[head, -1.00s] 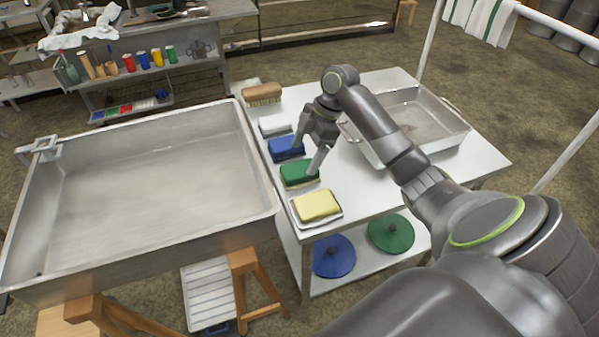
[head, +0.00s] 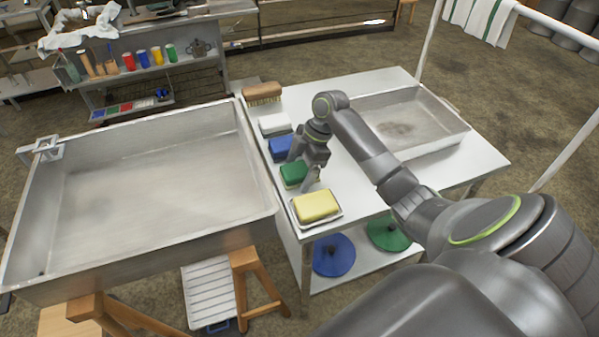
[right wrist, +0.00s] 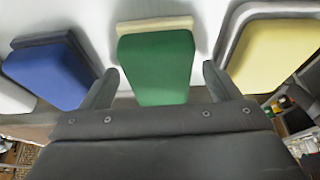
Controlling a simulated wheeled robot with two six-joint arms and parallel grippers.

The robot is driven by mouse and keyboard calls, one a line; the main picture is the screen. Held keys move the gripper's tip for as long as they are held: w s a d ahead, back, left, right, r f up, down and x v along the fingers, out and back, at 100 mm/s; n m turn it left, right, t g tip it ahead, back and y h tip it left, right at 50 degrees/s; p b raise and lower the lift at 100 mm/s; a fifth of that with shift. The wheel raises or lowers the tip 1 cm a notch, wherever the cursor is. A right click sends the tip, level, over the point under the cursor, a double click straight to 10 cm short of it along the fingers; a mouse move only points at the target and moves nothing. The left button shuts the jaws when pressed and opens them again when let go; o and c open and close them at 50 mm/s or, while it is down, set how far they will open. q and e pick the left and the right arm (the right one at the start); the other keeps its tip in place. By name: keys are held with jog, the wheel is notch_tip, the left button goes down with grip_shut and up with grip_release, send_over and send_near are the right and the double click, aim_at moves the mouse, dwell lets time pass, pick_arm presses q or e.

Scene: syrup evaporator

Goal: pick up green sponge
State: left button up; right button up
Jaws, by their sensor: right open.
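The green sponge (head: 292,174) lies on the white table between the blue sponge (head: 281,148) and the yellow sponge (head: 316,206). My right gripper (head: 304,176) is low over the green sponge and partly hides it in the head view. In the right wrist view the green sponge (right wrist: 156,65), with a pale layer along its far edge, lies between the two open fingers (right wrist: 160,85). My left gripper is not in view.
The yellow sponge sits on a small tray (head: 335,219) close to my right finger. A white sponge (head: 274,124) and a brush (head: 262,93) lie farther back. A metal pan (head: 455,130) stands on the table's right. A large basin (head: 262,190) is at left.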

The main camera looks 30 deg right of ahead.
aim_at(300, 168)
jog(key=shift+f, duration=0.1)
jog(key=c, duration=1.1)
notch_tip(300, 168, up, 10)
jog(key=shift+r, duration=0.2)
